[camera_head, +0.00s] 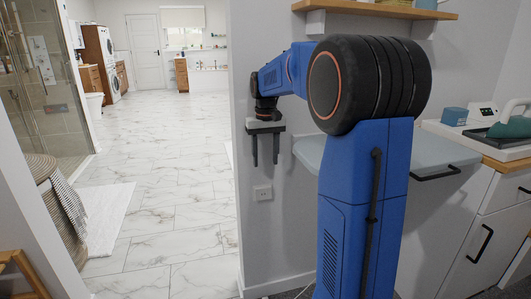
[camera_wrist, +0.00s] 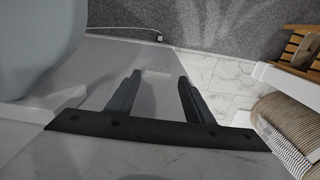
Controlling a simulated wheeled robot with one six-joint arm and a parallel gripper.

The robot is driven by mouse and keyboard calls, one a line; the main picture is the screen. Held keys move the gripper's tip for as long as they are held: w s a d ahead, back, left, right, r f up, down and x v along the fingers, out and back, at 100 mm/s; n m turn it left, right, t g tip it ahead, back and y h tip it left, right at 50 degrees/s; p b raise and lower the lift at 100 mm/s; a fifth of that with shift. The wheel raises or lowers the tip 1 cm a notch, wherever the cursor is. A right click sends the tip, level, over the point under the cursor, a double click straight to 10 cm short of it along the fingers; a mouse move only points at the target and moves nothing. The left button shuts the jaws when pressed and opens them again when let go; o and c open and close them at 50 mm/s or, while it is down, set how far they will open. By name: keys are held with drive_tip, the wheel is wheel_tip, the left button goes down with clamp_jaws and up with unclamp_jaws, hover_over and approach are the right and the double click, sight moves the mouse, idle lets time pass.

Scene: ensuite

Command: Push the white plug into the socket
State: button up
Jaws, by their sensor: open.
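The socket (camera_head: 263,192) is a small white plate low on the grey wall in the head view, just below my gripper. It also shows between my fingers in the wrist view (camera_wrist: 157,71). My gripper (camera_head: 266,163) points down close to the wall, its two dark fingers spread and empty; they show apart in the wrist view (camera_wrist: 159,76). A white cable (camera_wrist: 125,28) lies on the grey carpet and ends in a small pale piece (camera_wrist: 160,38) that looks like the white plug, apart from the socket. In the head view the plug cannot be made out.
A light-blue rounded board (camera_head: 425,150) and a drawer unit (camera_head: 490,225) stand right of my arm. A wooden shelf (camera_head: 375,9) is above.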

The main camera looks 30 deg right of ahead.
drive_tip(key=shift+w+r, duration=0.1)
drive_tip(key=shift+r, duration=1.1)
